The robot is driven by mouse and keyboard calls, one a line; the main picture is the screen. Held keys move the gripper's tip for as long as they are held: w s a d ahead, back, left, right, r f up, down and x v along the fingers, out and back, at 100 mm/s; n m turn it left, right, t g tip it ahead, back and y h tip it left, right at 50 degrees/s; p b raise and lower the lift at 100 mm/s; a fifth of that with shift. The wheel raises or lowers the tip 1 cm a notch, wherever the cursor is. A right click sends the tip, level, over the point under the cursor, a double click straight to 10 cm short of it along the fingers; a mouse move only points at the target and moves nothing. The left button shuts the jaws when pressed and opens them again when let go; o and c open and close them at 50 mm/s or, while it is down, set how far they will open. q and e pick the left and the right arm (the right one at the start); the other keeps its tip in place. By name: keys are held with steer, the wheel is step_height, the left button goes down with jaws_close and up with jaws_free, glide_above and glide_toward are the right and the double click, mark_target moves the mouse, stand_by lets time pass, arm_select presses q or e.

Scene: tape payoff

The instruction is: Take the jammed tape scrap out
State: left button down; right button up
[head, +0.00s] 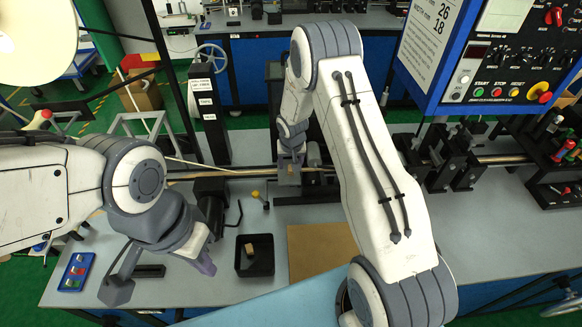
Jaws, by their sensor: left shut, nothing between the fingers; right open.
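My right gripper (288,168) reaches down from above at the tape path near the bench's middle, in the head view. It is open; a small tan-brown patch shows at its fingertips, and I cannot tell whether this is the scrap or part of the machine. The thin copper-coloured tape line (235,173) runs left to right past it. My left gripper (204,262) is shut and empty, over the bench left of a small black tray (239,268). A small tan piece (249,249) lies in that tray. I cannot make out a jammed scrap for certain.
A brown mat (312,248) lies right of the tray. A yellow-headed tool (256,195) and a black hook-shaped tool lie behind the tray. A black post with labels (207,110) stands at the back left. A control panel (490,70) hangs at the upper right.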

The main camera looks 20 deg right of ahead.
steer(key=shift+x, duration=1.3)
jaws_close()
arm_select(q)
steer(key=shift+r, duration=0.5)
